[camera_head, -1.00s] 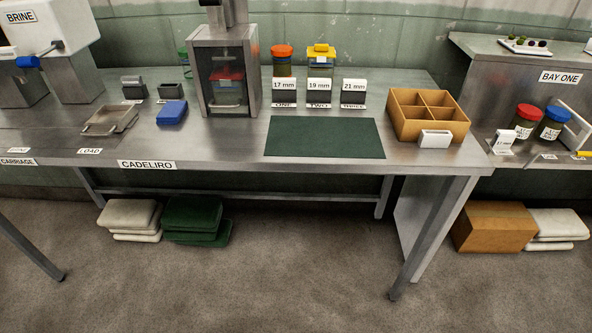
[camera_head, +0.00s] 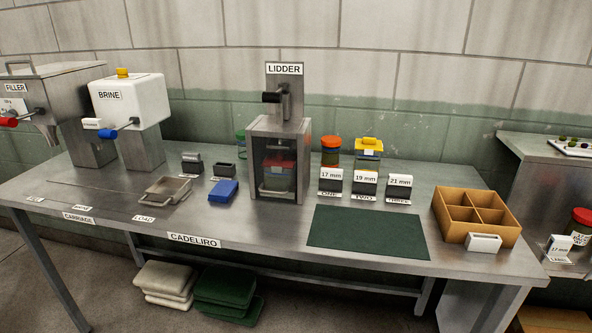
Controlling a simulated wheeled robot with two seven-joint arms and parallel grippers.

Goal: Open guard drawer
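The lidder (camera_head: 285,95) stands on the back middle of the metal table, with a black-knobbed lever at its top. Its lower part is a metal box with a clear front guard (camera_head: 278,172). A pale handle (camera_head: 275,192) runs across the bottom of this front. Behind the guard a jar with a red lid (camera_head: 277,160) shows. The guard appears closed, with the handle close to the box front. Neither of my grippers is in view.
On the table (camera_head: 270,245) are a blue block (camera_head: 223,191), a metal tray (camera_head: 166,191), a green mat (camera_head: 366,232), and a wooden divided box (camera_head: 476,215). Jars and size cards stand right of the lidder. The brine machine (camera_head: 128,115) stands left.

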